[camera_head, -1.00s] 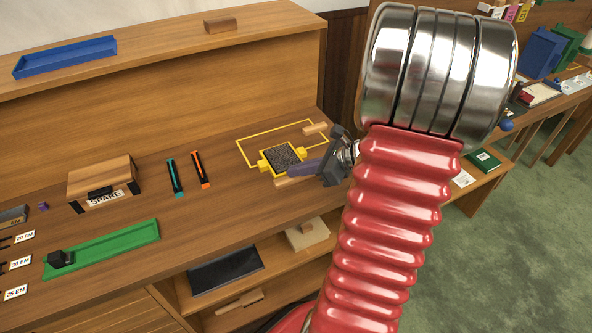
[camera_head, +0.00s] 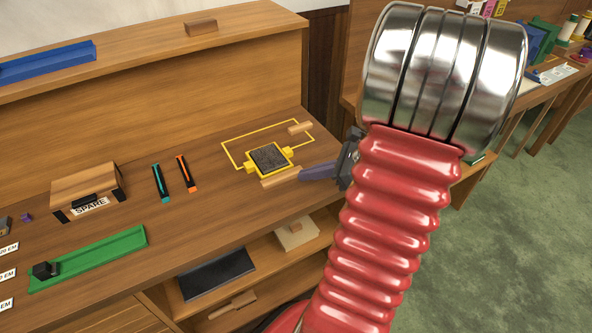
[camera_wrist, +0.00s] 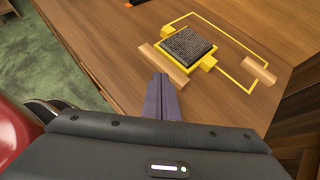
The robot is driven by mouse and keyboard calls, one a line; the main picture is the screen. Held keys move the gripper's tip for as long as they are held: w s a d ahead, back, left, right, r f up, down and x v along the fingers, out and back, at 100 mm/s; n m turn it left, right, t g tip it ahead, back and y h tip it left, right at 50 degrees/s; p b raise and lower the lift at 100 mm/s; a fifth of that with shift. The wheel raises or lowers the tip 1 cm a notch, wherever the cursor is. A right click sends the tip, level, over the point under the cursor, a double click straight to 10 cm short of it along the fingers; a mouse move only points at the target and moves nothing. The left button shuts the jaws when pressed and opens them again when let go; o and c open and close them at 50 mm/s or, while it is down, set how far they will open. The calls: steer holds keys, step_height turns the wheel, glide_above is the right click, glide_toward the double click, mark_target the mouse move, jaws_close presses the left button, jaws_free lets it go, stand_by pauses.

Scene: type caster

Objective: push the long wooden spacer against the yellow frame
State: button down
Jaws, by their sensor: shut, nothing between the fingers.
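The long wooden spacer (camera_head: 281,177) lies on the bench along the near side of the yellow frame (camera_head: 248,166), which holds a dark textured block (camera_head: 269,156). In the wrist view the spacer (camera_wrist: 163,65) lies beside the frame (camera_wrist: 203,64); the gap between them looks small, and I cannot tell whether they touch. My gripper (camera_head: 303,174) is shut and empty, with its purple fingers pointing at the spacer. In the wrist view the fingertips (camera_wrist: 159,78) are close to the spacer's near side; contact is unclear.
A shorter wooden piece (camera_head: 300,128) lies at the far corner of the yellow wire outline. Teal-tipped (camera_head: 161,182) and orange-tipped (camera_head: 187,173) dark sticks, a SPARE box (camera_head: 87,187) and a green tray (camera_head: 90,258) stand to the left. The bench's front edge is close to the spacer.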

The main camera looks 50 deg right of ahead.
steer(key=shift+s+d, duration=0.35)
steer(key=shift+s, duration=0.4)
steer(key=shift+s+d, duration=0.35)
steer(key=shift+s, duration=0.4)
steer(key=shift+s+d, duration=0.35)
steer(key=shift+s, duration=0.4)
steer(key=w+a+n+g, duration=0.1)
steer(key=a+n, duration=0.1)
steer(key=a, duration=0.1)
steer(key=w+a+r+n+g, duration=0.1)
steer(key=a+n, duration=0.1)
steer(key=a, duration=0.1)
steer(key=w+a+r+n+g+y, duration=0.1)
steer(key=a+n, duration=0.1)
steer(key=shift+w+a+r, duration=0.2)
steer(key=shift+w+a, duration=0.05)
steer(key=shift+a, duration=0.15)
steer(key=s+a+r+n+h, duration=0.1)
steer(key=a+r+n, duration=0.4)
steer(key=a+n, duration=0.6)
steer(key=s+a+r+n+g+h, duration=0.1)
steer(key=a+r+n+h, duration=0.3)
steer(key=a+n, duration=0.8)
steer(key=shift+s+a+r+n+h, duration=0.25)
steer(key=shift+r+n, duration=0.4)
steer(key=shift+n, duration=0.45)
steer(key=shift+d, duration=0.1)
